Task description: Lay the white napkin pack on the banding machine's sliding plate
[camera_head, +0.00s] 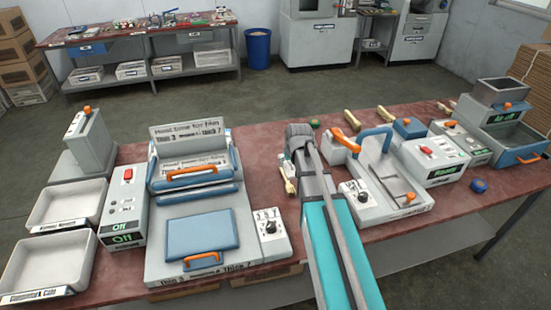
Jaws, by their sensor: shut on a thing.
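My gripper (289,170) is over the table, left of the small machine with the blue arch. My wrist and forearm cover most of it. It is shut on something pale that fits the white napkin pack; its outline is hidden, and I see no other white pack. The grey machine with a blue arch (374,131) appears to be the banding machine. Its grey plate (395,180) with an orange knob lies under and in front of the arch and looks bare. My gripper is apart from this plate.
A large press with blue plates (202,233) stands left of my arm. Two white trays (48,268) are at the far left. Control boxes (437,160) and a blue-grey hopper machine (503,95) stand to the right. Bare red tabletop (262,150) shows between the press and my arm.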

